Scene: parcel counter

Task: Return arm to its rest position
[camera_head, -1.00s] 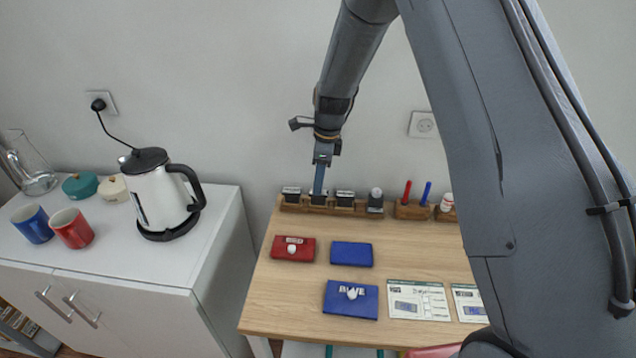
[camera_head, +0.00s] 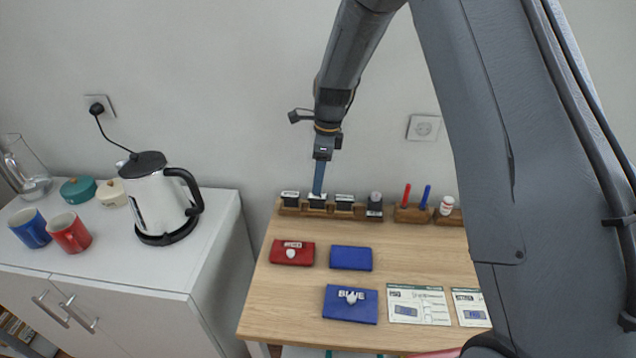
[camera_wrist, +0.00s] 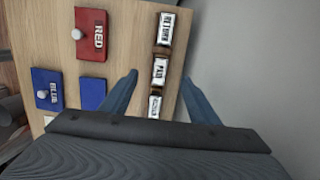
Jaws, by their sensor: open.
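My gripper (camera_head: 318,178) hangs from the arm above the back edge of the wooden counter (camera_head: 290,325), over the row of stamps. In the wrist view my gripper (camera_wrist: 160,95) shows its two blue fingers spread apart. The stamp labelled PAID (camera_wrist: 159,71) shows between and beyond the fingers and is not held. A stamp labelled RETURN (camera_wrist: 166,28) stands in the same wooden rack, with another stamp (camera_wrist: 155,106) nearer my gripper. In the head view one finger hides part of the middle stamp.
A red pad (camera_head: 291,252), a blue pad (camera_head: 351,258) and a pad labelled BLUE (camera_head: 350,304) lie on the counter. Printed cards (camera_head: 418,304) lie at right. Red and blue pens (camera_head: 406,195) stand behind. A kettle (camera_head: 160,200) and mugs (camera_head: 69,232) stand on a white cabinet at left.

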